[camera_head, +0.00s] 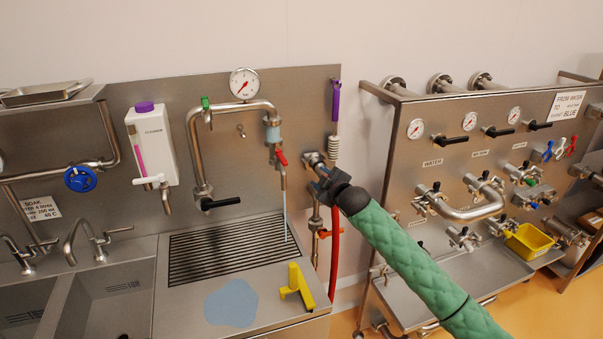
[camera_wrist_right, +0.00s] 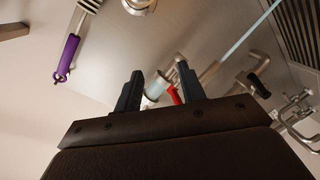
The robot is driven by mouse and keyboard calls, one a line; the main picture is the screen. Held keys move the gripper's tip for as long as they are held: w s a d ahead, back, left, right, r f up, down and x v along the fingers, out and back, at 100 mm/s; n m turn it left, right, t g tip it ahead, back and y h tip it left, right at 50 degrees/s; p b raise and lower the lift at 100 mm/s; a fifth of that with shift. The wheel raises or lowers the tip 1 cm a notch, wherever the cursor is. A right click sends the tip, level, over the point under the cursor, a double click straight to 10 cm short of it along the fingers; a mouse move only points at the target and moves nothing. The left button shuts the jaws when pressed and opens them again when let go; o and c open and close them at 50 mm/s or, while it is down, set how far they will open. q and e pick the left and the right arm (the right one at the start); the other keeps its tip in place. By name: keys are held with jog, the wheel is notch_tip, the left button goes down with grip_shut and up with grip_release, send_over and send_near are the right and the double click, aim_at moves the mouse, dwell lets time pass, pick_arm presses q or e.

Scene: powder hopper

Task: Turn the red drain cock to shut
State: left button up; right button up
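The red drain cock (camera_head: 281,158) is a small red lever on the spout below the sight glass of the bent pipe. It hangs at a slant, and a thin pale stream (camera_head: 285,215) runs from the spout to the drain grate. My right gripper (camera_head: 319,178) is just right of the cock, apart from it in the head view. In the right wrist view the dark fingers (camera_wrist_right: 160,88) are spread, with the red lever (camera_wrist_right: 174,95) seen beyond the gap, partly hidden by a finger. Nothing is held. My left gripper is out of view.
A pressure gauge (camera_head: 244,83) tops the pipe, and a black-handled valve (camera_head: 220,203) is lower left. A purple-handled brush (camera_head: 335,105) hangs right of the cock. An orange valve handle (camera_head: 325,233) and red hose (camera_head: 334,255) are below my gripper. A yellow object (camera_head: 297,287) lies on the counter.

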aim_at(287, 165)
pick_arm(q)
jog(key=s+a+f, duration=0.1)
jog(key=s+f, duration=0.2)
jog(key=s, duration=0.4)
pick_arm(e)
jog(key=s+a+r+n+y, duration=0.3)
jog(key=s+a+r+n, duration=0.15)
jog(key=a+n, duration=0.2)
jog(key=w+a+n, duration=0.1)
jog(key=w+a+n+b, duration=0.1)
jog(key=w, duration=0.1)
jog(key=w+a+n+y, duration=0.1)
jog(key=w, duration=0.1)
jog(key=shift+w+a+f+n, duration=0.1)
jog(key=shift+w+a+n, duration=0.05)
jog(key=shift+a+n, duration=0.2)
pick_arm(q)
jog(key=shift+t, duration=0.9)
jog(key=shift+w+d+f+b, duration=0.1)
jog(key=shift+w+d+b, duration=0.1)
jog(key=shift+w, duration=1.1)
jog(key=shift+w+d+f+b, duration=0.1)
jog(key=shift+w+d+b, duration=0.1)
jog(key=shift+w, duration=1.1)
pick_arm(e)
jog(key=shift+x, duration=1)
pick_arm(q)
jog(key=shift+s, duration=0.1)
